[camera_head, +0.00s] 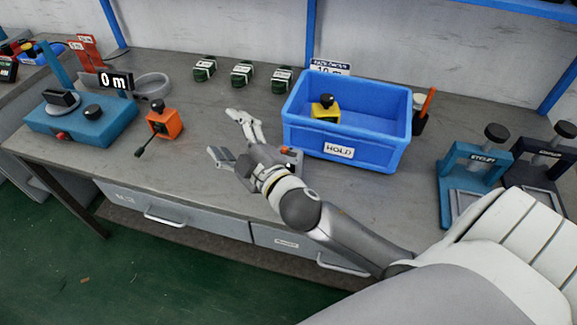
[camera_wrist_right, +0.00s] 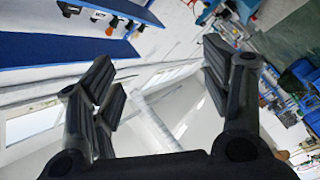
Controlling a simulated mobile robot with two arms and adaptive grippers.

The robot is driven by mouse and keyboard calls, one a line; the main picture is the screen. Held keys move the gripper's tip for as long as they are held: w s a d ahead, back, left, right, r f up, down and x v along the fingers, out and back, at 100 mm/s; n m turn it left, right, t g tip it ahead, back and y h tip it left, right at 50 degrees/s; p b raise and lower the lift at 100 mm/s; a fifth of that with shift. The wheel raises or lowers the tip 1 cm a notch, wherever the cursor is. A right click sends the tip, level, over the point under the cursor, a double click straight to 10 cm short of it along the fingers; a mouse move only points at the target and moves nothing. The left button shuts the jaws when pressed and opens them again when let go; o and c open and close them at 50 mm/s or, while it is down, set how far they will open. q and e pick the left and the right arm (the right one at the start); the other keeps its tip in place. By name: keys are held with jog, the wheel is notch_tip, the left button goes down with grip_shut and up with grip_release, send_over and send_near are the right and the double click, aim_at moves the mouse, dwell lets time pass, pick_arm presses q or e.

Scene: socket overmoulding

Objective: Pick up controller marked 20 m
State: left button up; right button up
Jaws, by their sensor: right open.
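No marking of 20 m can be read on anything in view. An orange box with a black knob and a dark lever (camera_head: 166,124) stands on the bench left of my right gripper. A yellow box with a black knob (camera_head: 326,109) is inside the blue bin marked HOLD (camera_head: 301,141). Three dark green items with pale bands (camera_head: 242,73) stand in a row at the back; their labels are too small to read. My right gripper (camera_head: 229,135) is open and empty between the orange box and the bin. Its spread fingers also show in the right wrist view (camera_wrist_right: 160,85). My left gripper is out of view.
A blue device with a display reading 0 m (camera_head: 80,122) and a grey ring (camera_head: 153,86) are at left. A sign reading 10 m (camera_head: 331,66) stands behind the bin. The bench's middle left is clear.

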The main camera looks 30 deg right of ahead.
jog(key=w+a+r+n+t+y, duration=0.1)
jog(key=a+r+n+y, duration=0.4)
jog(key=r+n+y, duration=0.15)
jog(key=s+a+r+n+g+y, duration=0.1)
jog(key=a+r+n+g+y, duration=0.15)
jog(key=a+n+y, duration=0.55)
jog(key=n+g+h, duration=1.5)
jog(key=n+h, duration=0.1)
jog(key=n, duration=0.1)
send_over(290, 153)
jog(key=s, duration=0.1)
jog(key=shift+y, duration=0.25)
jog(key=f, duration=1.6)
jog(key=shift+d, duration=0.25)
jog(key=f, duration=0.3)
jog(key=f+p, duration=0.1)
jog(key=shift+w+a+f, duration=0.15)
jog(key=shift+w+f, duration=0.1)
jog(key=shift+f, duration=0.1)
jog(key=shift+w+a+f+p, duration=0.15)
jog(key=shift+f+p, duration=0.3)
jog(key=shift+f, duration=1)
jog(key=shift+w+a+f+p, duration=0.15)
jog(key=shift+f+p, duration=0.25)
jog(key=shift+f, duration=1.05)
jog(key=c, duration=1.2)
